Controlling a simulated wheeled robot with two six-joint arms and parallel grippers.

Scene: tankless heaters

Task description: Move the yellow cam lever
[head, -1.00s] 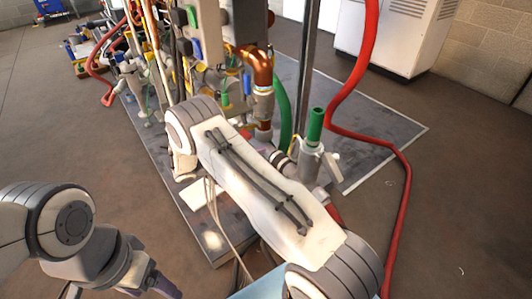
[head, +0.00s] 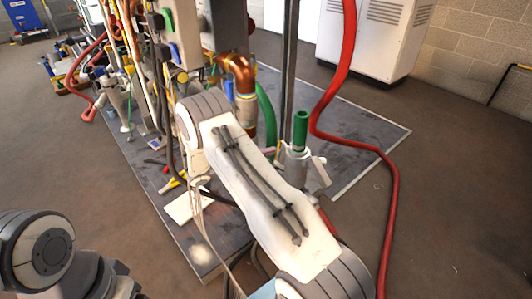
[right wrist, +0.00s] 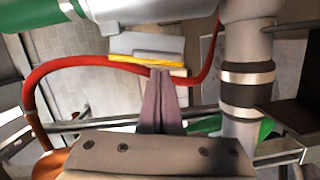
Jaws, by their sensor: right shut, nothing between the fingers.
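A narrow yellow strip (right wrist: 146,61) shows on a grey block (right wrist: 142,45) in the right wrist view. It may be the yellow cam lever seen edge-on; I cannot tell for certain. My right gripper (right wrist: 161,75) has its dark purple fingers shut with nothing between them. The fingertips overlap the strip's right part; contact is unclear. In the head view my right arm crosses the middle and its fingers cannot be made out. A small yellow piece (head: 172,184) lies on the grey base plate; its kind is unclear. My left gripper's fingers are below the head view's lower edge.
A green-topped upright fitting (head: 300,131), a copper pipe (head: 238,70) and a grey post (head: 288,60) stand close to my right arm. A red hose (head: 393,200) runs down the right side. A white cabinet (head: 375,38) stands behind.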

